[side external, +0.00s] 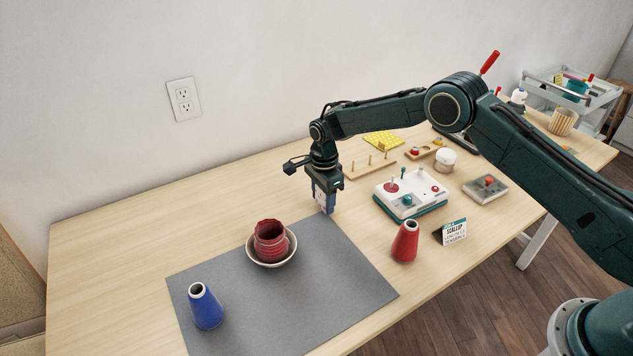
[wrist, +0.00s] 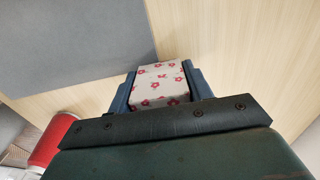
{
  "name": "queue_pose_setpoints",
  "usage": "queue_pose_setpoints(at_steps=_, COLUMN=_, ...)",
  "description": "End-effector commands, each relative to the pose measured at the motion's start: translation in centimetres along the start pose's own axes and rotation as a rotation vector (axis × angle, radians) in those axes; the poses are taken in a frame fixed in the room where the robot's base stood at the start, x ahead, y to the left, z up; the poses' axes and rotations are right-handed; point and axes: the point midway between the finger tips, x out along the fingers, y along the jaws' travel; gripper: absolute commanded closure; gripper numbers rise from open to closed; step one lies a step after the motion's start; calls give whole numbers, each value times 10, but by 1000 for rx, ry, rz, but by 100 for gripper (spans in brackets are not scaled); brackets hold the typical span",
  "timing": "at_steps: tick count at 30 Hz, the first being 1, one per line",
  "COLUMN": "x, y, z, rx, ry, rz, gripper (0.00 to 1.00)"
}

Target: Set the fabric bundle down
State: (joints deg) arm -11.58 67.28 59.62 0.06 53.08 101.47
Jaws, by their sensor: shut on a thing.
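The fabric bundle (wrist: 160,84) is pale with red flowers. It sits between the two blue-grey fingers of my gripper (wrist: 158,90) in the wrist view. In the side view my gripper (side external: 326,203) points down at the back right corner of the grey mat (side external: 310,290), and only a pale sliver of the bundle (side external: 319,196) shows between the fingers. I cannot tell whether the bundle touches the table. In the wrist view the mat (wrist: 75,40) lies beyond and left of the bundle, with bare wood around it.
On the mat stand a bowl (side external: 273,262) with a dark red object (side external: 270,240) and a blue cone (side external: 205,307). A red cone (side external: 405,242), a small sign (side external: 451,232) and a white control box (side external: 410,194) stand to the right. The wooden table (side external: 170,215) is clear at left.

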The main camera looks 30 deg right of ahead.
Motion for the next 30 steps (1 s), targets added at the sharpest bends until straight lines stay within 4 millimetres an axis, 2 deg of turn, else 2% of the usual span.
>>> queue_pose_setpoints(at_steps=19, x=10, y=0, z=0, rx=0, ry=0, rz=1, gripper=71)
queue_pose_setpoints(at_steps=20, x=10, y=0, z=0, rx=0, ry=0, rz=0, gripper=44)
queue_pose_setpoints(at_steps=22, x=10, y=0, z=0, rx=0, ry=0, rz=0, gripper=30)
queue_pose_setpoints(at_steps=30, x=10, y=0, z=0, rx=0, ry=0, rz=0, gripper=28)
